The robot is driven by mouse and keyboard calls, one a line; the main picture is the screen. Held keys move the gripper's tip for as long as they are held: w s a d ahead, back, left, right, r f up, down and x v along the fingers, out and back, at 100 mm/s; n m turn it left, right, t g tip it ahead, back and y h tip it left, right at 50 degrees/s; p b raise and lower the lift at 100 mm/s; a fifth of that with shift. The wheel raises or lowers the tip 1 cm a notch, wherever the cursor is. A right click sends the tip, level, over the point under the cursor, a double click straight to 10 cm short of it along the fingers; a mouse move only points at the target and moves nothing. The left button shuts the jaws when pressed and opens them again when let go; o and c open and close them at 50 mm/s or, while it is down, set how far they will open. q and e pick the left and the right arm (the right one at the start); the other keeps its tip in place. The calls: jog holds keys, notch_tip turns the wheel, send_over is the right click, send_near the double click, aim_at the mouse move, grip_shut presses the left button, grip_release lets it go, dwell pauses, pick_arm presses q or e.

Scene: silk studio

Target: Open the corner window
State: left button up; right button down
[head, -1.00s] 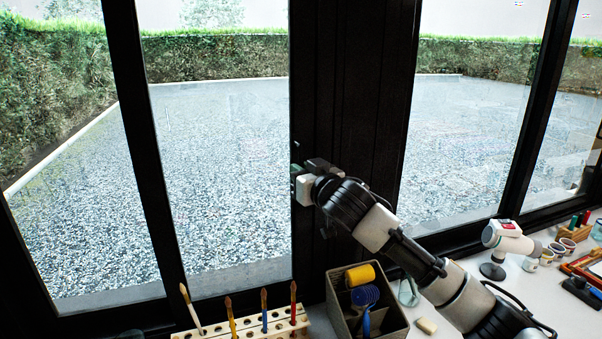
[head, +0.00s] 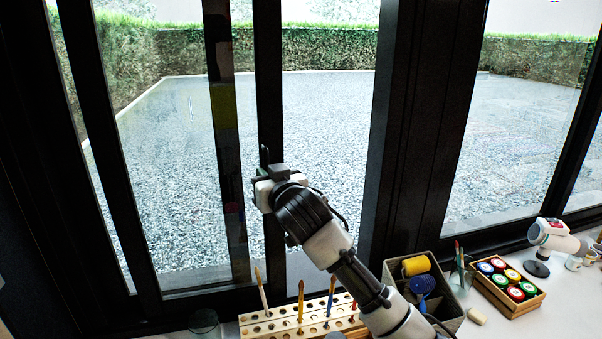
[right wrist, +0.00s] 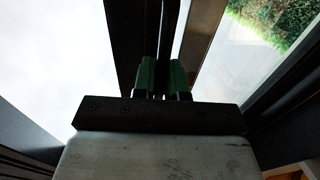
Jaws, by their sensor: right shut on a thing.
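The corner window has a black-framed sash whose upright stile (head: 268,95) stands to the left of the wide black corner post (head: 412,130). An open gap shows between stile and post, with the gravel and hedge beyond. My right gripper (head: 263,165) is at this stile, shut on its slim black handle (head: 264,154). In the right wrist view the green fingertips (right wrist: 162,78) close around a dark upright bar (right wrist: 160,35); the exact contact is hard to see. My left gripper is not in view.
Below the window, a wooden brush rack (head: 285,326) stands on the worktop near my right arm. A grey organiser box (head: 447,308), a crate of paint jars (head: 520,308) and a white device (head: 555,236) stand to the right.

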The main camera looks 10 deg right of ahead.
aim_at(225, 174)
jog(key=a, duration=0.4)
jog(key=shift+s+f, duration=0.1)
jog(key=a, duration=0.3)
jog(key=shift+a+b, duration=0.2)
jog(key=shift+b, duration=0.15)
jog(key=shift+a, duration=0.25)
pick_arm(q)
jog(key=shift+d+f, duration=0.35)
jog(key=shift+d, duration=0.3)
pick_arm(e)
jog(key=shift+d, duration=0.1)
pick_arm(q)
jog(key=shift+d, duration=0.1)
